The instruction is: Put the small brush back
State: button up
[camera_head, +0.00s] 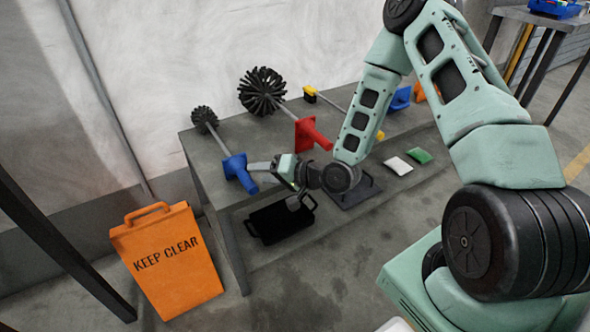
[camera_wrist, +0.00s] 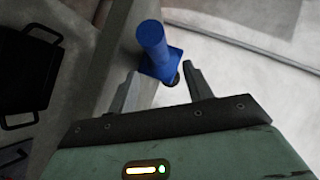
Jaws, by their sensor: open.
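The small brush has a little round black bristle head (camera_head: 205,118), a grey rod and a blue handle with a square guard (camera_head: 238,170). It lies on the left end of the grey table, its handle reaching the front edge. My gripper (camera_head: 256,166) is open just right of the blue handle. In the wrist view the blue handle (camera_wrist: 152,40) and guard stand just beyond my open fingertips (camera_wrist: 161,82), roughly in line with the gap. No contact shows. The bristle head is mostly hidden there behind the guard.
On the grey table (camera_head: 222,205) a larger black brush (camera_head: 262,92) with a red handle (camera_head: 310,134) lies to the right, and a yellow-ended tool (camera_head: 311,94) beyond it. A black tray (camera_head: 282,220) sits below the front edge. An orange KEEP CLEAR sign (camera_head: 168,262) stands left.

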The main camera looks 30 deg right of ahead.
jog(key=p+v, duration=0.1)
jog(key=v, duration=0.9)
jog(key=s+a+r+n+g+h, duration=0.3)
jog(key=a+n+g+h, duration=0.1)
jog(key=a+n+g, duration=0.35)
jog(key=s+a+r+n+g+h, duration=0.1)
jog(key=s+a+r+n, duration=0.2)
jog(key=s, duration=0.4)
jog(key=s+a+r+n+g+h+p, duration=0.1)
jog(key=s+a+r+g, duration=0.15)
jog(key=s+r, duration=0.35)
jog(key=s+a+r+n+g+h, duration=0.1)
jog(key=s+a+r+n+h, duration=0.2)
jog(key=s, duration=0.4)
notch_tip(320, 180, up, 25)
jog(key=m+y+p, duration=0.1)
jog(key=p, duration=2.3)
jog(key=shift+w, duration=0.4)
jog(key=shift+r, duration=0.1)
